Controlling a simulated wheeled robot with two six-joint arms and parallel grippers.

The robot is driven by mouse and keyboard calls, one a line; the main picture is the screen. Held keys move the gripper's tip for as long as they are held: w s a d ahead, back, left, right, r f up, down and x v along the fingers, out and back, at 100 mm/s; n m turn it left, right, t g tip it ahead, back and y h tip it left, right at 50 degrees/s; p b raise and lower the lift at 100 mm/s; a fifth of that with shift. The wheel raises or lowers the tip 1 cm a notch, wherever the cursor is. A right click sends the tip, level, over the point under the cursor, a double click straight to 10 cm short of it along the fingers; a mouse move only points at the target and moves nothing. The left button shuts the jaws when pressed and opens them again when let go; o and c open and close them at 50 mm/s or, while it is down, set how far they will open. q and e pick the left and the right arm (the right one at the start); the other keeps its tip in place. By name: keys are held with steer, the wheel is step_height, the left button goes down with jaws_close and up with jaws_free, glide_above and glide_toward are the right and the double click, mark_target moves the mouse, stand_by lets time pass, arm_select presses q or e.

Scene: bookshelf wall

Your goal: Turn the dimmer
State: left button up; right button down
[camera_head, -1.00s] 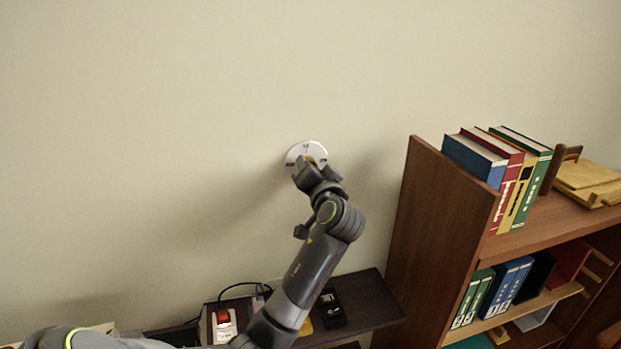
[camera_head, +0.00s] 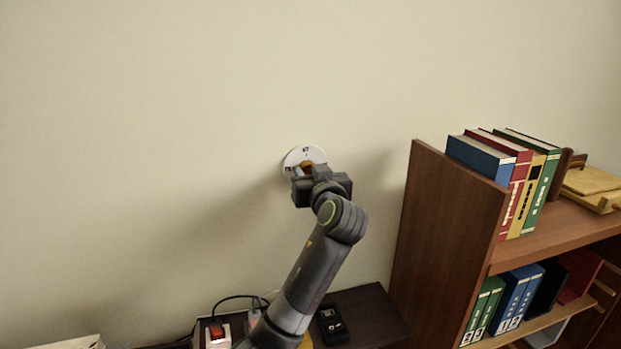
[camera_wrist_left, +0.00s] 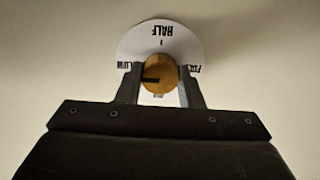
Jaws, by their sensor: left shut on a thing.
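The dimmer is a round white dial plate (camera_head: 300,154) on the wall, with a wooden knob (camera_wrist_left: 160,68) at its centre. In the left wrist view the plate (camera_wrist_left: 160,36) reads HALF at the top, LOW at the left, and a partly covered word at the right. A dark mark on the knob points left, toward LOW. My left gripper (camera_head: 307,171) is at the dial, shut on the knob, with one finger on each side of it. It hides the lower part of the plate in the head view. My right gripper is not in view.
A wooden bookshelf (camera_head: 440,225) with several books stands to the right of my left arm. Below, a dark low shelf (camera_head: 375,315) carries a black box (camera_head: 332,325) and a white device with a red switch (camera_head: 216,332). The wall around the dial is clear.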

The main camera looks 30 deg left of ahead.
arm_select(q)
steer(key=shift+r, duration=0.1)
stand_by(0.4)
steer(key=o, duration=1)
steer(key=shift+c, duration=0.2)
